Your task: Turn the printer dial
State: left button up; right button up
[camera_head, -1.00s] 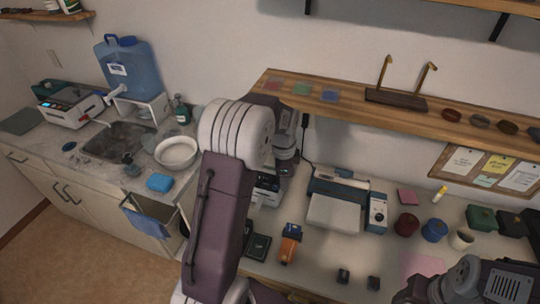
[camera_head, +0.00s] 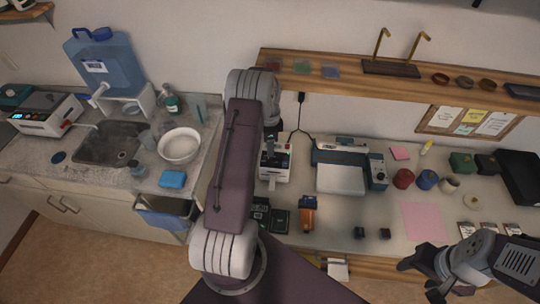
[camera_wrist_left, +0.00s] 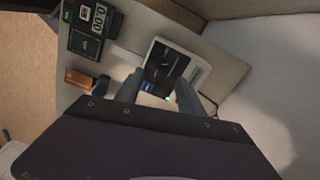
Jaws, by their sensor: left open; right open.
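A blue-and-white machine (camera_head: 341,179), which looks like the printer, stands on the workbench. Its blue side panel (camera_head: 377,172) carries a small round dial, whose setting is too small to read. My right gripper (camera_head: 422,274) is open and empty at the lower right, away from the dial.
An orange-and-black item (camera_head: 308,214), dark boxes (camera_head: 280,221) and small black blocks (camera_head: 360,232) lie in front. Red (camera_head: 403,178) and blue (camera_head: 428,180) round items stand right of the dial. A wooden shelf (camera_head: 350,88) overhangs the bench. A pink sheet (camera_head: 422,222) lies flat.

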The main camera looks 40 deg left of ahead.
aim_at(268, 159)
pick_arm(q)
jog(key=f, duration=0.2)
jog(key=f+p, duration=0.1)
jog(key=f, duration=0.3)
jog(key=shift+s+a+f+p, duration=0.2)
jog(key=shift+a+f+p, duration=0.1)
jog(key=shift+a+p, duration=0.1)
jog(key=shift+w+d+f, duration=0.15)
jog(key=shift+d+f, duration=0.05)
jog(key=shift+f, duration=0.35)
jog(key=shift+a, duration=0.1)
jog(key=c, duration=0.3)
grip_shut()
